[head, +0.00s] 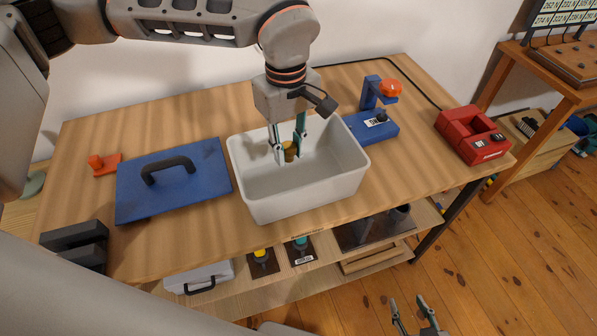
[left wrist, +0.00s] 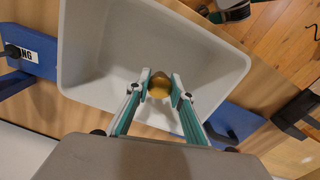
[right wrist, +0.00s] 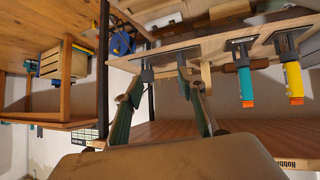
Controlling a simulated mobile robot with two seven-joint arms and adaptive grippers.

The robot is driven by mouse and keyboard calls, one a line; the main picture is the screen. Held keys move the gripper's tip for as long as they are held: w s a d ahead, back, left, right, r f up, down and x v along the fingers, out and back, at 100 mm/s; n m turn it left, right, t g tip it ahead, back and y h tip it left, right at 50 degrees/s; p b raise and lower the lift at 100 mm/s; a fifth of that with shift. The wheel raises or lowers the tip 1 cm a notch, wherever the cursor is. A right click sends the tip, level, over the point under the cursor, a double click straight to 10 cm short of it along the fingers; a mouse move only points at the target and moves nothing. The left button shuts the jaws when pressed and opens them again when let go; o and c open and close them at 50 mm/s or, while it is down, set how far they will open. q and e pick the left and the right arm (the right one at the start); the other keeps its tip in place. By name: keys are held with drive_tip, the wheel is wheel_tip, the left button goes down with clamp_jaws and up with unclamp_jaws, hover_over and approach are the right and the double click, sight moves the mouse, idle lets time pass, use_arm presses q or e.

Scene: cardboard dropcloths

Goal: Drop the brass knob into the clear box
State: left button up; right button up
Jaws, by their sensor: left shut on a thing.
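The brass knob (head: 290,151) is a small rounded golden piece between the fingertips of my left gripper (head: 288,148). In the left wrist view the knob (left wrist: 160,86) sits between the two finger pads of my left gripper (left wrist: 161,90), which is shut on it. The only box-like container on the tabletop is a pale grey-white, open bin (head: 310,201); it looks opaque rather than clear. My left gripper and the knob are over the bin's opening, inside its rim outline. My right gripper (head: 416,318) is low in front of the table, its fingers apart and empty.
A blue board with a black handle (head: 205,170) lies left of the bin. A blue fixture (head: 371,128) stands close behind its right side. A red device (head: 473,135) is at the table's right end. A shelf below holds tools.

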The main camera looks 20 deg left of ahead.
use_arm(q)
drive_tip(key=o, duration=1)
wheel_tip(320, 180, up, 12)
idle(0.6)
